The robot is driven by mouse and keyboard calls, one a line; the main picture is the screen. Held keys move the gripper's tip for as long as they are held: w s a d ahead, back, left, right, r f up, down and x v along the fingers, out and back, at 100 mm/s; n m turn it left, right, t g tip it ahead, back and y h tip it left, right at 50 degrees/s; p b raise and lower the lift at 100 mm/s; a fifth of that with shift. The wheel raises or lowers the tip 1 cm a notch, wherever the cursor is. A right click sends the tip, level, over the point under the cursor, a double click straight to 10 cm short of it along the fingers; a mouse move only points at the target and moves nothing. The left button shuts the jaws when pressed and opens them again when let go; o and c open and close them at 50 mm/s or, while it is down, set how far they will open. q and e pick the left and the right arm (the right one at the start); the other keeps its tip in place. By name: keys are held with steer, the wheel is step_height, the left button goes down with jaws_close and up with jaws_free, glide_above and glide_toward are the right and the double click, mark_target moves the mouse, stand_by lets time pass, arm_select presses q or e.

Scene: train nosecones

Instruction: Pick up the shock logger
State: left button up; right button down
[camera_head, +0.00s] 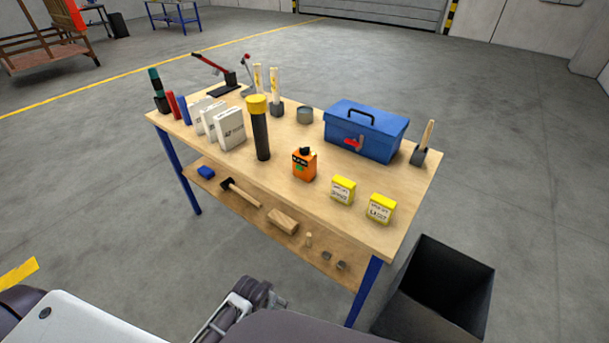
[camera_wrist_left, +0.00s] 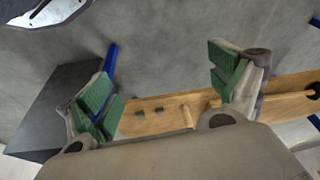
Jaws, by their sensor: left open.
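An orange boxy device (camera_head: 304,165) with a black top and a green patch stands upright on the workbench near its front edge. It looks like the shock logger, though its label is too small to read. My left gripper (camera_wrist_left: 162,88) is open and empty in the left wrist view, its green-padded fingers wide apart. In the head view a grey part of it (camera_head: 245,303) shows low in the picture, in front of the bench and apart from the device. The device is not visible in the left wrist view. My right gripper is not in view.
Close around on the bench (camera_head: 215,170) stand a black tube with yellow cap (camera_head: 259,130), two yellow boxes (camera_head: 343,190) and a blue toolbox (camera_head: 366,130). White binders (camera_head: 228,126) stand left. A lower shelf (camera_head: 237,203) holds tools. A dark bin (camera_head: 443,290) stands right.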

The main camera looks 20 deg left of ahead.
arm_select(q)
steer(key=w+d+r+m+t+h+b, duration=0.1)
steer(key=w+r+t+b, duration=0.15)
steer(key=w+r, duration=0.7)
steer(key=w+d+r+t+h+b, duration=0.1)
steer(key=w+r+t, duration=0.4)
steer(key=r, duration=0.8)
steer(key=w+a+r+t+h, duration=0.2)
steer(key=w+a+r, duration=0.3)
steer(key=w+r, duration=0.7)
steer(key=shift+a+m, duration=0.15)
steer(key=shift+m, duration=0.25)
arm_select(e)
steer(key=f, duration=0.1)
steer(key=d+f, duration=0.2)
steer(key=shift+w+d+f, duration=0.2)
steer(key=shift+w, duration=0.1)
arm_select(q)
steer(key=shift+f, duration=0.1)
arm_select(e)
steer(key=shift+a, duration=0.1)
